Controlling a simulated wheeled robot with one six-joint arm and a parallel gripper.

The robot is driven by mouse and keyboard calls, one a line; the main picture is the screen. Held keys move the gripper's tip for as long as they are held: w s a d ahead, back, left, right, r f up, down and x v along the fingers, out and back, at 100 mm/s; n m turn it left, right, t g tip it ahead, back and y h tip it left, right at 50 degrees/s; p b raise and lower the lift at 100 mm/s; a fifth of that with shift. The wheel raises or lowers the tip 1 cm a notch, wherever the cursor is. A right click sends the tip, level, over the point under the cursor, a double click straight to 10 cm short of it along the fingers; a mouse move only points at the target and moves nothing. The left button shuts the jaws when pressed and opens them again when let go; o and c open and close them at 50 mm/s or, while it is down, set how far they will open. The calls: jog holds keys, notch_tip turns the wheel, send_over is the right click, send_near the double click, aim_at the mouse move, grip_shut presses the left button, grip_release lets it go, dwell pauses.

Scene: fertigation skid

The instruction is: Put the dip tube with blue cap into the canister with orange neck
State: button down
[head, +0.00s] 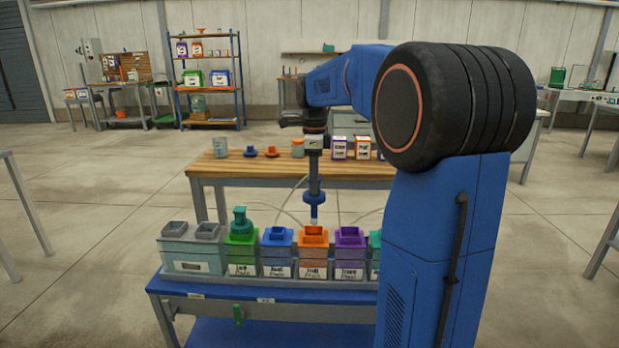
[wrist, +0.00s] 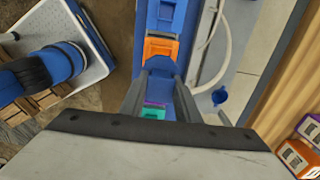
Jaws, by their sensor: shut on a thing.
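My gripper (head: 314,188) points straight down and is shut on the dip tube with blue cap (head: 314,199). The tube hangs upright over the canister with orange neck (head: 313,255). Its pale lower end is close to the neck opening; I cannot tell whether it is just above or slightly inside. The cap is clearly above the neck. In the wrist view the blue cap (wrist: 160,64) sits between my two grey fingers (wrist: 162,76), with the orange neck (wrist: 161,47) beyond it.
In the same clear-walled rack stand a green canister (head: 242,256) with a green-capped tube, a blue one (head: 277,254), a purple one (head: 349,254) and a partly hidden teal one. Pale hoses curve behind. A wooden bench (head: 225,170) stands behind the rack.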

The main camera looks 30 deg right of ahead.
aim_at(314, 217)
jog(key=shift+f, duration=5.35)
jog(key=c, duration=1.3)
grip_release()
jog(key=shift+o, duration=0.2)
jog(key=shift+r, duration=0.15)
notch_tip(314, 217, up, 17)
jog(key=shift+r, duration=0.1)
